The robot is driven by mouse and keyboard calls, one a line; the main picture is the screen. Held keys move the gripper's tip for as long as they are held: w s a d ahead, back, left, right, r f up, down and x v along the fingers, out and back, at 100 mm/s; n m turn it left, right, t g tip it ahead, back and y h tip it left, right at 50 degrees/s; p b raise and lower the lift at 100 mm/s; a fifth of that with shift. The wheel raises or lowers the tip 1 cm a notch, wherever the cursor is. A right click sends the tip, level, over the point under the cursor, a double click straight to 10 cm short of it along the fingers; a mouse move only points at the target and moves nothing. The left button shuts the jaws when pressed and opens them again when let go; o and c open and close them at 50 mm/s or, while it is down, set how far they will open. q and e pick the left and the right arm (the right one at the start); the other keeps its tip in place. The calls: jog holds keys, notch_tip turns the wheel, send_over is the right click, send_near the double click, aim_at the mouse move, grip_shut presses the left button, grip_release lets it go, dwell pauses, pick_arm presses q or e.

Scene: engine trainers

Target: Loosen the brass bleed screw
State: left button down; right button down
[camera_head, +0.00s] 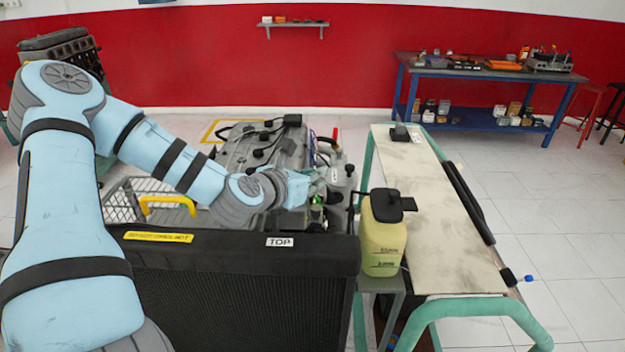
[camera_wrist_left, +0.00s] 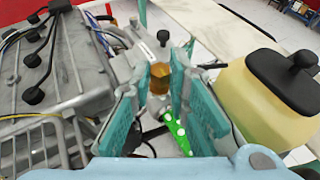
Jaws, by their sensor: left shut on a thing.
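The brass bleed screw (camera_wrist_left: 159,77) shows in the left wrist view as a short amber-brown piece on the grey engine part, near a black knob and a small white label. My left gripper (camera_wrist_left: 163,75) has its teal fingers on both sides of it, shut on it at the fingertips. In the head view my left gripper (camera_head: 319,180) reaches in from the left over the right side of the engine, and the screw is too small or hidden to make out there. My right gripper is in neither view.
A yellow bottle (camera_head: 383,245) with a black cap stands just right of the gripper. A black radiator (camera_head: 240,290) marked TOP stands in front. A green white-dotted piece (camera_wrist_left: 177,131) lies below the fingers. A long bench top (camera_head: 430,215) is to the right, mostly clear.

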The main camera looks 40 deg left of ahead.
pick_arm(q)
jog(key=shift+s+f, duration=0.1)
jog(key=shift+f, duration=0.1)
jog(key=c, duration=1.5)
grip_release()
jog(key=shift+c, duration=0.2)
jog(key=shift+r, duration=0.1)
notch_tip(320, 180, up, 10)
send_over(312, 196)
jog(key=shift+w+a, duration=0.15)
jog(key=shift+w, duration=0.05)
jog(key=shift+a, duration=0.1)
